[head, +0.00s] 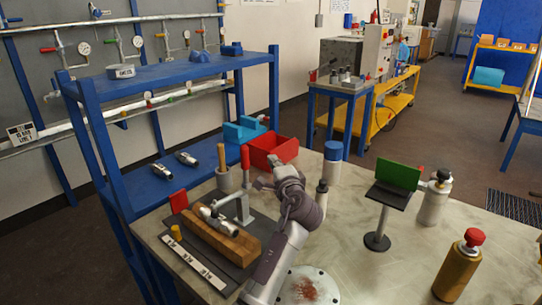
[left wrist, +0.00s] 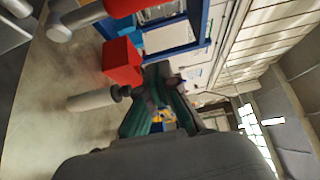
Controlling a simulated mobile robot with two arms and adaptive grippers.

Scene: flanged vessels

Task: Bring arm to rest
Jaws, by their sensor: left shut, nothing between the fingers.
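My left arm rises from the front of the grey worktable (head: 400,255). My left gripper (head: 277,162) is at its far end, above the table and close to the open red bin (head: 268,148). In the left wrist view, the dark green fingers (left wrist: 158,76) come together at their tips with nothing held between them. The red bin also shows in the left wrist view (left wrist: 122,62), beyond the fingers. My right gripper is in neither view.
A wooden block (head: 222,236) with a metal fitting lies left of my arm. A grey post stand (head: 243,205) is close by. A green-screened stand (head: 398,175), a white bottle (head: 433,203) and a red-capped brown bottle (head: 458,270) stand on the right. A blue shelf (head: 170,75) borders the left.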

